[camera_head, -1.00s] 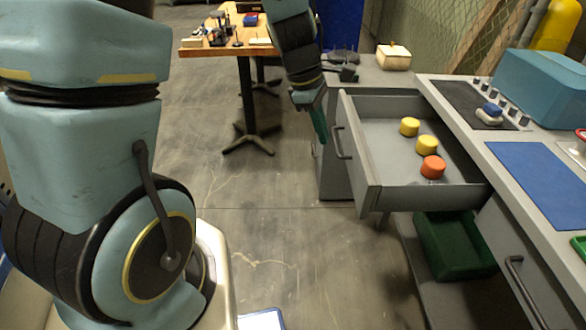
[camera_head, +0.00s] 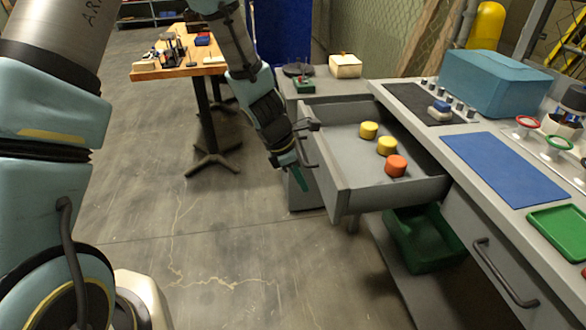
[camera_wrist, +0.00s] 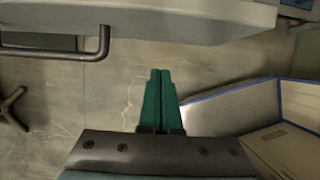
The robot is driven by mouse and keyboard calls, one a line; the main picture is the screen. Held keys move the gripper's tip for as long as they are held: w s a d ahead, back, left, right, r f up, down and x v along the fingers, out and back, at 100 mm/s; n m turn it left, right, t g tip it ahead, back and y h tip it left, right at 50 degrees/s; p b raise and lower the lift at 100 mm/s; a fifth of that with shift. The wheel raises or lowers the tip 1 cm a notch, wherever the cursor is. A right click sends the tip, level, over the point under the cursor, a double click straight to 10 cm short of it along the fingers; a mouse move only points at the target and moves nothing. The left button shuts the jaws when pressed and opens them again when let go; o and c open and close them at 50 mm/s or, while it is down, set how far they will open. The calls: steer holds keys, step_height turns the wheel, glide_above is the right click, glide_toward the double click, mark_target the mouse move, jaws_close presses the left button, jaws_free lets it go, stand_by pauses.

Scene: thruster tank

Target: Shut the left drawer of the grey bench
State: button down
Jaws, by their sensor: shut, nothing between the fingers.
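The left drawer (camera_head: 338,197) of the grey bench (camera_head: 462,153) is pulled out. Two yellow round pieces and one orange round piece lie inside it. Its dark bar handle (camera_head: 306,150) is on the front panel. My gripper (camera_head: 305,184) is shut and empty, its green fingers pointing down beside the outer side of the drawer front, near the handle. In the wrist view the shut fingers (camera_wrist: 160,80) point toward the drawer front (camera_wrist: 200,20), with the handle (camera_wrist: 60,55) to their left. I cannot tell whether the fingers touch the drawer.
A second drawer (camera_head: 490,255) at right looks shut. A green bin (camera_head: 425,242) sits below the open drawer. A blue mat (camera_head: 503,168), a teal case (camera_head: 497,82) and a green tray (camera_head: 562,232) lie on the bench.

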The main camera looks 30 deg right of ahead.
steer(key=shift+s+d+r+p, duration=0.1)
steer(key=shift+s+d+p, duration=0.2)
steer(key=shift+d, duration=0.55)
steer(key=shift+s+d+r+p, duration=0.15)
steer(key=shift+s+d, duration=0.2)
steer(key=shift+d, duration=0.5)
